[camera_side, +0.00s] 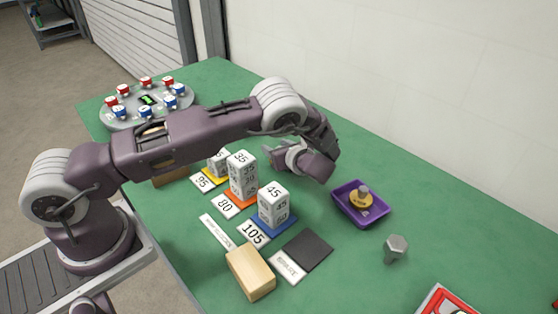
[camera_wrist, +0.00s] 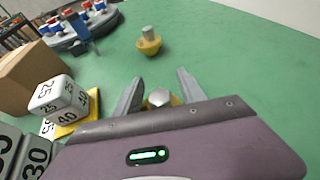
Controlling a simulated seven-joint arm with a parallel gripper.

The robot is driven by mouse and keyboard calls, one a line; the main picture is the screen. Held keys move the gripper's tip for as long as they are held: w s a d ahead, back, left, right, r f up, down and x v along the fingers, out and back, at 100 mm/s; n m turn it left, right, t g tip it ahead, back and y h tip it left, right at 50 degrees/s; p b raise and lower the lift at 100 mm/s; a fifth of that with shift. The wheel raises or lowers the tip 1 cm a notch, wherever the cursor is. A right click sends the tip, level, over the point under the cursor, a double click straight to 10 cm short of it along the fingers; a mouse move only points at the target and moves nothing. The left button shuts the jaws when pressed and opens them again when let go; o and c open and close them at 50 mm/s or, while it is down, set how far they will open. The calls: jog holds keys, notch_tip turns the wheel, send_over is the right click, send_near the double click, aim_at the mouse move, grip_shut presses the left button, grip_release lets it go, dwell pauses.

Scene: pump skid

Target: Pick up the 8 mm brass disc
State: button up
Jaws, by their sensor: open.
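In the wrist view, a brass disc with a grey hex knob (camera_wrist: 160,98) lies between the fingers of my gripper (camera_wrist: 160,77), its lower part hidden by my gripper body. My gripper is open, and I cannot tell if a finger touches it. A second brass disc with a grey knob (camera_wrist: 149,46) stands farther off on the green table. In the side view, another brass disc (camera_side: 360,201) with a grey knob sits in a purple tray (camera_side: 344,213). No size marking is readable on any disc. My gripper (camera_side: 272,156) is low over the table beyond the numbered blocks, partly hidden by my arm.
Stacks of white numbered blocks (camera_side: 273,206) stand on coloured pads close to my arm. A wooden block (camera_side: 250,273), a dark square (camera_side: 307,250) and a grey hex piece (camera_side: 395,249) lie nearer the front. A round station with red and blue knobs (camera_side: 148,103) stands at the far left.

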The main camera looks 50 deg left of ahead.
grip_shut()
